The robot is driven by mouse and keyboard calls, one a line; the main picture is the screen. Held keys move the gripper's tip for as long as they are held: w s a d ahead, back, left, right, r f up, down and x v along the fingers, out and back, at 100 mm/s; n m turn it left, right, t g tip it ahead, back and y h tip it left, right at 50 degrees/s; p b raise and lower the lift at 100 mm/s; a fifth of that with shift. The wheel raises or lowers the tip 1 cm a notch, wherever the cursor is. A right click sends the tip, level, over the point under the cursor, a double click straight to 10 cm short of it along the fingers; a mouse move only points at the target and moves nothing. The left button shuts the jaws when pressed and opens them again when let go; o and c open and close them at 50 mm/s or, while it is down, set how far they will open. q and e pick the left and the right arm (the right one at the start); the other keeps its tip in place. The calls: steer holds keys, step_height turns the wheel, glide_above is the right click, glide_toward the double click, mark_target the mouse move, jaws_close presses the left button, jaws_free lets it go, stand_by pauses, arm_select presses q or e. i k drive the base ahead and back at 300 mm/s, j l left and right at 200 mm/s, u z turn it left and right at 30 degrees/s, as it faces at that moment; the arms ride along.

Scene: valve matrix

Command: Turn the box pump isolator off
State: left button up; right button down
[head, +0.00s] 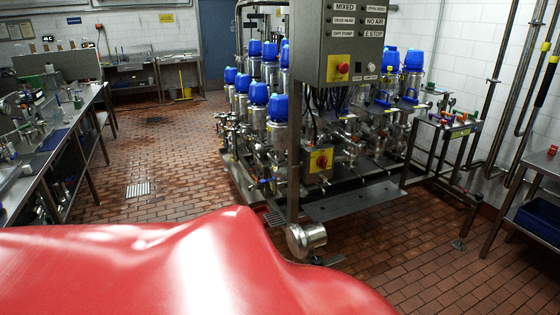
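A grey control cabinet (341,20) stands on a post in front of the valve rig. It carries a yellow plate with a red rotary knob (343,68) below a label that seems to read "pump". A second yellow isolator box with a red rotary knob (321,161) sits lower down, to the right of the cabinet's post. I cannot tell from the labels which of the two is the box pump isolator, and the knob positions are too small to read. Neither of my grippers is in view.
The valve rig (270,130) with several blue-capped valves stands on a low frame. A steel cylinder (306,238) is at the post's foot. Steel benches (60,140) line the left, and a steel table (450,125) stands right. Brown tiled floor (160,150) is clear left of the rig.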

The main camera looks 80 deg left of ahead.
mark_target(322, 161)
steer(key=u, duration=2.3)
steer(key=i+u, duration=0.1)
steer(key=i, duration=0.05)
